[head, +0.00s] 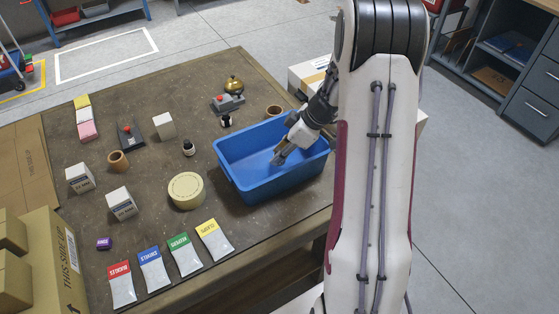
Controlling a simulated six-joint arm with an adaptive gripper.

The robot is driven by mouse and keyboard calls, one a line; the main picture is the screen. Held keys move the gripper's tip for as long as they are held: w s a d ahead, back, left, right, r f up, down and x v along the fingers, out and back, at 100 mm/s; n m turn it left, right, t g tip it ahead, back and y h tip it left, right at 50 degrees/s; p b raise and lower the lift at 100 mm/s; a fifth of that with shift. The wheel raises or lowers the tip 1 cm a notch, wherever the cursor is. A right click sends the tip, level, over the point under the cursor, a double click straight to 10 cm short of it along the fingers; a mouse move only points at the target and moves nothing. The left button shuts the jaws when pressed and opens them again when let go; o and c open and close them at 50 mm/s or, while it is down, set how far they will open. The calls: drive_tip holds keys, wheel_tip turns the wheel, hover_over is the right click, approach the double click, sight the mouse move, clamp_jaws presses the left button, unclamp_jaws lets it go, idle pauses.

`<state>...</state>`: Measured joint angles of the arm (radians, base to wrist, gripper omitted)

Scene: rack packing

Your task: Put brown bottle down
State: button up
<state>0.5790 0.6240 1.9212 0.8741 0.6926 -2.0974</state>
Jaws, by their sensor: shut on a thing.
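My gripper (279,157) points down into the blue bin (270,192), toward its right half. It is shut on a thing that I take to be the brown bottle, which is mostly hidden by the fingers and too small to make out. I cannot tell whether it touches the bin floor. The visible left part of the bin floor is bare. Two small dark bottles with white labels stand on the table, one (188,148) left of the bin and one (227,121) behind it.
A round cream tin (186,190) stands left of the bin. Several packets, including a yellow-topped one (214,238), lie along the front. A brown cup (273,111) and a grey device with a red button (227,102) are behind the bin. White boxes (122,203) stand at left.

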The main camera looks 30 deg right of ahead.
drive_tip(key=shift+f, duration=1.9)
drive_tip(key=o, duration=1.1)
drive_tip(key=shift+f, duration=0.1)
drive_tip(key=v, duration=1.2)
drive_tip(key=shift+a, duration=0.1)
